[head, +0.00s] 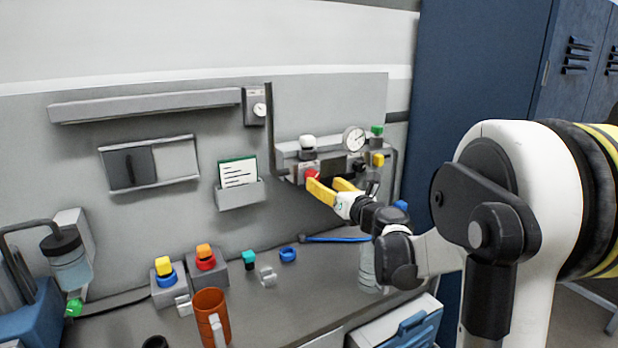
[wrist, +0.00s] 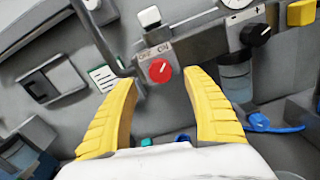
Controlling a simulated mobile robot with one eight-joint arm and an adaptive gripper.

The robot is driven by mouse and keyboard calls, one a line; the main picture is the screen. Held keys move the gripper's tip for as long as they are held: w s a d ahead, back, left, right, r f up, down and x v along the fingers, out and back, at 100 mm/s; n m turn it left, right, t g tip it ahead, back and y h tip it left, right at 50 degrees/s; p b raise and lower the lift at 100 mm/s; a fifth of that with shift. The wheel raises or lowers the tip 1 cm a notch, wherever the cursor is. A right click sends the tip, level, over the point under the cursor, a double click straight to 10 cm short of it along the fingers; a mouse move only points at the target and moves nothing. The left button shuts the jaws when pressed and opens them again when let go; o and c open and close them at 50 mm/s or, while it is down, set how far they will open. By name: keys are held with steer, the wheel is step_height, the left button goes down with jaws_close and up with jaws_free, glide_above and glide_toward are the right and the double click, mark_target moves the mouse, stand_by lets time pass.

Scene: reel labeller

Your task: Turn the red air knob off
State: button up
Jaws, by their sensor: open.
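The red air knob (wrist: 159,71) sits on a small grey valve body with an ON/OFF label in the wrist view. A pale mark runs across its face. In the head view the red knob (head: 311,174) is on the wall panel below a white-capped part, partly covered by my gripper. My gripper (wrist: 153,88) is open, with its yellow fingers on either side of the knob in the wrist view. In the head view my gripper (head: 325,187) points at the knob from the front right. I cannot tell whether the fingers touch it.
A pressure gauge (head: 354,139), a black knob (wrist: 256,35) and a yellow knob (head: 377,160) sit right of the red knob. A grey pipe (wrist: 98,40) runs close by on its left. An orange mug (head: 211,316) and button boxes stand on the bench below.

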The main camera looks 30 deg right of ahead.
mark_target(315, 177)
steer(key=w+b, duration=0.1)
steer(key=w, duration=0.5)
steer(key=shift+w+a, duration=0.15)
steer(key=shift+w, duration=0.25)
steer(key=c, duration=1.2)
